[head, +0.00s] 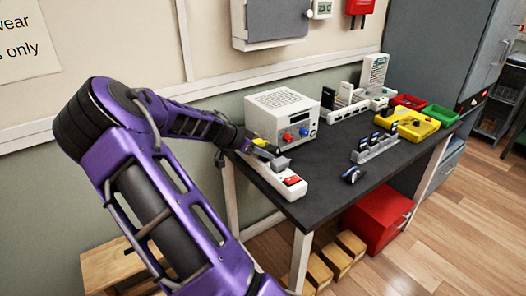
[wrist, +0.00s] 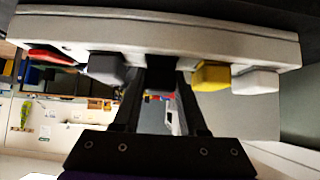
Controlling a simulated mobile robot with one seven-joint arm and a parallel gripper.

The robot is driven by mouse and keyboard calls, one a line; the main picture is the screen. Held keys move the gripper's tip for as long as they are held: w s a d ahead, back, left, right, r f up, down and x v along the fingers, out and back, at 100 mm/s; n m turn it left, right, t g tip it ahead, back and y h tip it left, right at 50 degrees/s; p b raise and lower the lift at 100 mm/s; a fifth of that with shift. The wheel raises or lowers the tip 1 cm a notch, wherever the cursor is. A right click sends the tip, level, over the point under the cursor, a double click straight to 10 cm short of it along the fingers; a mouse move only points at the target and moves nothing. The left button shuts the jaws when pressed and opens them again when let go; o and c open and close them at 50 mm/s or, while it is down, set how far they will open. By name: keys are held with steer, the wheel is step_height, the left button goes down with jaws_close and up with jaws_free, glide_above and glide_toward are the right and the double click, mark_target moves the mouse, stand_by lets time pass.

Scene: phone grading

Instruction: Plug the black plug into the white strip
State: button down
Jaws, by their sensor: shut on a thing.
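The white strip (head: 263,179) lies along the left end of the dark table, with a red switch (head: 291,181) at its near end. In the wrist view the strip (wrist: 170,35) spans the top. My gripper (wrist: 162,78) is shut on the black plug (wrist: 160,88), which meets the strip's face between a grey plug (wrist: 105,68) and a yellow plug (wrist: 210,75). A white plug (wrist: 255,82) sits beyond the yellow one. I cannot tell how deep the black plug sits. In the head view my gripper (head: 266,152) is over the strip and hides the black plug.
A white box with knobs (head: 282,117) stands close behind the strip. A rack of phones (head: 375,149), a dark round item (head: 352,174), and yellow (head: 408,124), red (head: 408,102) and green (head: 441,115) trays are farther right. The table's front middle is clear.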

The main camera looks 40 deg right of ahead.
steer(key=shift+s+a+f, duration=0.1)
steer(key=shift+f, duration=0.4)
